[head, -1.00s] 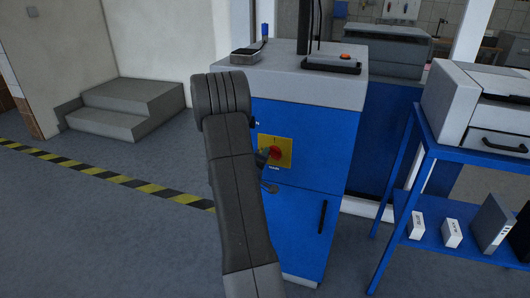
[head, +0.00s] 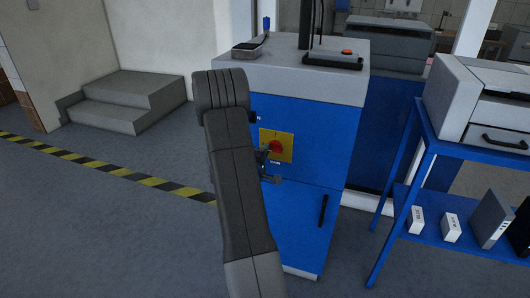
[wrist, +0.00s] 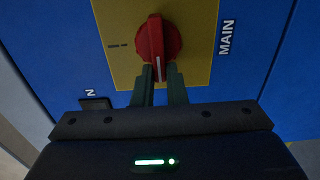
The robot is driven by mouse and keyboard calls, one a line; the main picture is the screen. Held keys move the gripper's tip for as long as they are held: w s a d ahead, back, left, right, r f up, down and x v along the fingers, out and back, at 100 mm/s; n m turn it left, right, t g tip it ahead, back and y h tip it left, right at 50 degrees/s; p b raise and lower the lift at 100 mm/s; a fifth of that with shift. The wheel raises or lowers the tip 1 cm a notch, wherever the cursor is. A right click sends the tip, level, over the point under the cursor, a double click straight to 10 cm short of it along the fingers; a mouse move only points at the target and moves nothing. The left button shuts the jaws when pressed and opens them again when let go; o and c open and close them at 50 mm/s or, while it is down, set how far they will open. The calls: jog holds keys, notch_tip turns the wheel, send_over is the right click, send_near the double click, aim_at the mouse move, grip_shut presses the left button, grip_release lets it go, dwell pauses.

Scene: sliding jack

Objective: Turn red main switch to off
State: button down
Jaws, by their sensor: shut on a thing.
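The red main switch (head: 276,147) is a round knob with a raised grip on a yellow plate (head: 287,155), on the front of a blue cabinet. In the wrist view the red switch (wrist: 156,38) shows close up, its white line toward my fingers, and the word MAIN is beside the yellow plate (wrist: 197,72). My gripper (wrist: 160,74) is shut on the lower end of the switch's grip, one finger on each side. In the head view my gripper (head: 265,158) reaches the switch from the left and is partly hidden by my arm.
The blue cabinet (head: 305,125) has a grey top carrying a black tray with a red button (head: 347,52). A dark door handle (head: 323,211) stands out lower on its front. A blue shelf stand (head: 440,165) is at the right. The floor at left is open.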

jog(key=shift+f, duration=0.1)
jog(key=c, duration=1.5)
grip_release()
jog(key=shift+o, duration=0.2)
jog(key=shift+s, duration=0.1)
jog(key=b+v, duration=0.1)
jog(key=v, duration=1.2)
jog(key=shift+s, duration=0.3)
jog(key=shift+w+a, duration=0.1)
jog(key=p+x, duration=0.1)
jog(key=x, duration=1.2)
jog(key=shift+w, duration=0.3)
